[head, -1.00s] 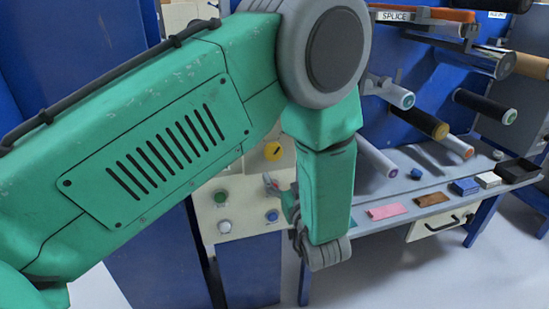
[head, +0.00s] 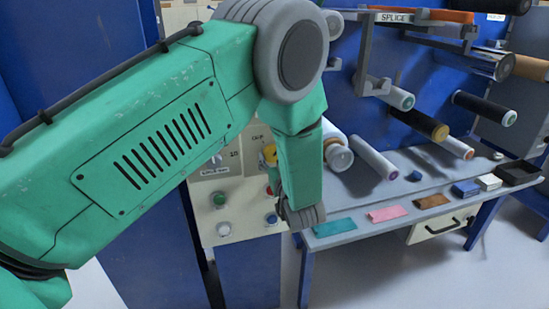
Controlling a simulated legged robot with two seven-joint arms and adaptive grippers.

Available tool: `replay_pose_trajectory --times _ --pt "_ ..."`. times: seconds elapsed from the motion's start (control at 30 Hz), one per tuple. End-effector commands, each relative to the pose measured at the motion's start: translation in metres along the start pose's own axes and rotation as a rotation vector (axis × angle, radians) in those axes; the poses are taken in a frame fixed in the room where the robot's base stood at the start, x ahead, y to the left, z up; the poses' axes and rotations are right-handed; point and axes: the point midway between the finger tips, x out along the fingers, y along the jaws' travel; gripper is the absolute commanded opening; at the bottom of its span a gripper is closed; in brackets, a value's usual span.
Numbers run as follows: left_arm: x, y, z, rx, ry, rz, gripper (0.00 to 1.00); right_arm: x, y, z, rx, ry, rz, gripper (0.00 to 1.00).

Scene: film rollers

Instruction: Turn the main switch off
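My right gripper is not in view.
The panel also has a green button (head: 220,199), a white button (head: 223,229) and a blue button (head: 271,219).

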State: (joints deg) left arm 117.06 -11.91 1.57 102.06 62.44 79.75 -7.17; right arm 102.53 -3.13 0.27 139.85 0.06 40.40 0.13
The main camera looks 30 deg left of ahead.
Motion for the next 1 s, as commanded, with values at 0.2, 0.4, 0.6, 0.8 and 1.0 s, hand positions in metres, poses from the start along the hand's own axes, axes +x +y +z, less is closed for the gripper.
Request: replay_pose_trajectory --times 0.2,0.4,0.6,0.8,1.0 --pt "0.0 0.001 0.0 -0.002 0.0 0.003 0.15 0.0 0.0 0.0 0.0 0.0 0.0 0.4" --pt "0.0 0.001 0.0 -0.036 0.0 0.003 0.15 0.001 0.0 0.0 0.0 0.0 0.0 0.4" --pt "0.0 0.002 0.001 -0.141 -0.001 0.003 0.15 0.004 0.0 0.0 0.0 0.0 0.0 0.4" --pt "0.0 0.002 0.001 -0.31 -0.002 0.002 0.15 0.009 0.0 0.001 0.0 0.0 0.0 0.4" --pt "0.0 0.003 0.001 -0.501 -0.002 0.001 0.15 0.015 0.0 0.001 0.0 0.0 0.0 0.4"
